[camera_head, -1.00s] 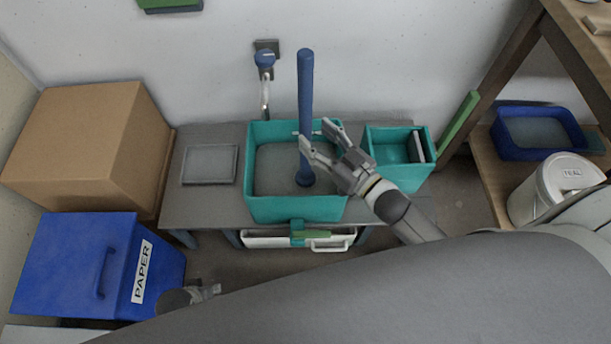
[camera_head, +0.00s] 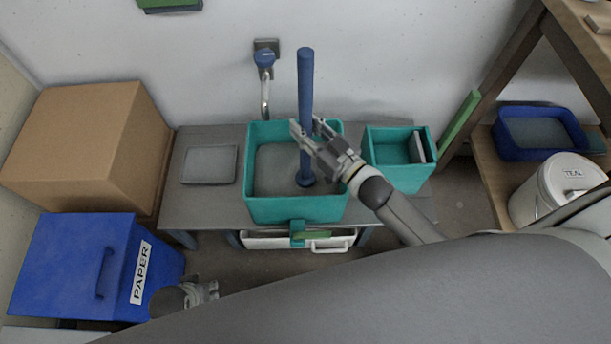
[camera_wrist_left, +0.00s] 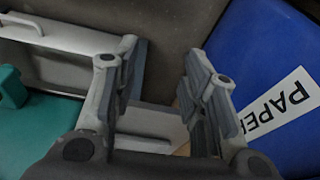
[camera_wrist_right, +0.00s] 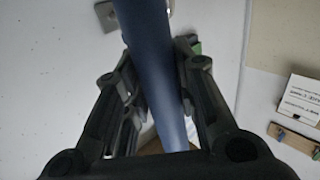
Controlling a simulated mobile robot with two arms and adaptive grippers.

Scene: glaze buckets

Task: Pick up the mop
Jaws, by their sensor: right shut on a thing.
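The mop's blue handle (camera_head: 305,88) stands upright in the teal basin (camera_head: 262,208), its lower end on the basin's grey inside. My right gripper (camera_head: 307,130) is shut on the handle partway up. In the right wrist view the handle (camera_wrist_right: 152,60) runs between the two fingers (camera_wrist_right: 158,95). My left gripper (camera_head: 207,291) is low at the front left, by the blue PAPER bin. In the left wrist view its fingers (camera_wrist_left: 165,85) are apart with nothing between them.
A smaller teal box (camera_head: 392,188) stands right of the basin, and a grey tray (camera_head: 209,165) lies left. A wall tap (camera_head: 265,75) is behind the basin. A cardboard box (camera_head: 85,140) and the blue PAPER bin (camera_head: 65,260) are at the left. A wooden shelf (camera_head: 478,160) stands right.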

